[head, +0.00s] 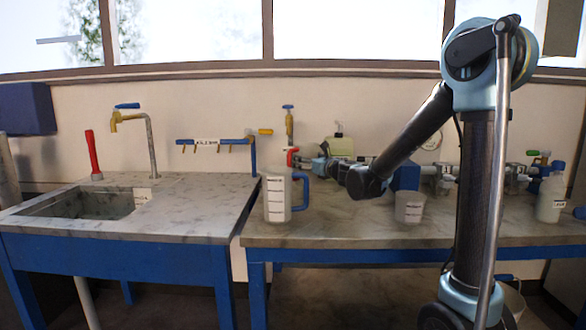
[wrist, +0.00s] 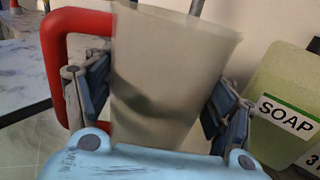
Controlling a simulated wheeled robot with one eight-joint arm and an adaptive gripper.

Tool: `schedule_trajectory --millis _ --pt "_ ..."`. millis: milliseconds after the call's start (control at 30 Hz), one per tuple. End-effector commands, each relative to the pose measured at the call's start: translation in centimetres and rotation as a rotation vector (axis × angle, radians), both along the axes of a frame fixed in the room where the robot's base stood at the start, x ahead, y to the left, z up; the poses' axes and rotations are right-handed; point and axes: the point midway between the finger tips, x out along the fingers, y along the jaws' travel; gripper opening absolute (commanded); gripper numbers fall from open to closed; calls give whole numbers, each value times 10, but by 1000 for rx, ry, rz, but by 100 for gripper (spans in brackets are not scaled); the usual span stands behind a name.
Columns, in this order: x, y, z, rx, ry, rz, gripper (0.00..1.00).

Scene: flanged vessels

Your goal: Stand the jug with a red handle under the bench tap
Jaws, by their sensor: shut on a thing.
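The jug with a red handle (wrist: 160,75) is pale and plain-sided. It stands between the fingers of my gripper (wrist: 155,105), which is shut on its body, with the handle on the left in the wrist view. In the head view only its red handle (head: 292,156) shows clearly, beside my gripper (head: 318,166); a jug with a blue handle (head: 277,198) hides most of the rest. I cannot tell whether its base touches the bench. A yellow tap with a blue lever (head: 289,124) rises just behind. Another yellow tap with a blue lever (head: 130,115) stands at the sink.
A soap container (wrist: 285,105) is close on the right in the wrist view. A labelled beaker (head: 409,207) and a white bottle (head: 550,195) stand on the right bench (head: 340,230). A gap separates it from the sink bench (head: 190,215). A red post (head: 94,155) stands beside the sink.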

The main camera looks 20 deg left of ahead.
Motion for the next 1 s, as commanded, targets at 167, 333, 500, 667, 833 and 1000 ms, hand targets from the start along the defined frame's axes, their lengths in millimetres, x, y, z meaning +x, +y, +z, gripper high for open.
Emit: schedule_trajectory --millis 167,333,500,667,833,1000 --pt "25 30 0 0 0 2 45" --pt "45 51 0 0 0 1 45" --pt "53 61 0 0 0 1 45" --pt "59 69 0 0 0 2 45" --pt "62 72 -19 0 0 2 45" --pt "62 72 -35 0 0 2 45"
